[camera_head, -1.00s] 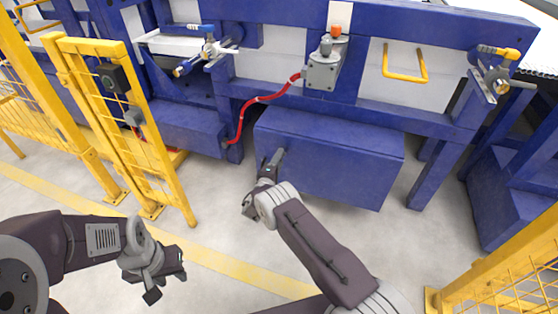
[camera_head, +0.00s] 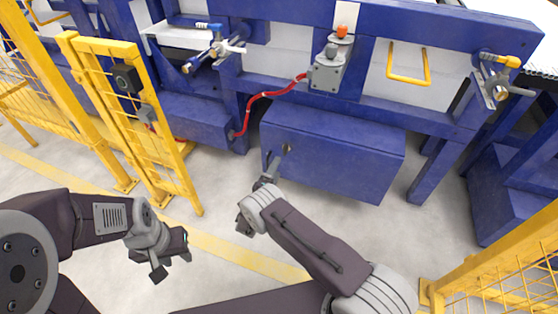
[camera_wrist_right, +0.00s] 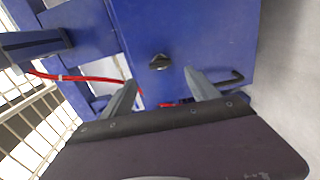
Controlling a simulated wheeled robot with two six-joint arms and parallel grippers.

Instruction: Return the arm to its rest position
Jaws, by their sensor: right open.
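My right gripper (camera_head: 257,200) is in front of the lower part of the blue cabinet (camera_head: 335,150), with its fingers spread and nothing between them. In the right wrist view, the two grey fingers of the right gripper (camera_wrist_right: 163,85) stand apart, with the blue cabinet face (camera_wrist_right: 215,35) beyond them. A small dark knob (camera_wrist_right: 159,62) on that face shows between the fingers, apart from them; it also shows in the head view (camera_head: 287,148). My left gripper (camera_head: 172,258) hangs over the floor at the lower left. Its fingers look apart and empty.
A yellow mesh gate (camera_head: 130,120) stands at the left and a yellow fence (camera_head: 500,270) at the lower right. A red cable (camera_head: 262,97) runs to a grey switch box (camera_head: 328,70). Blue-handled (camera_head: 210,48) and yellow-handled (camera_head: 497,75) valves sit on the blue frame. The floor between is clear.

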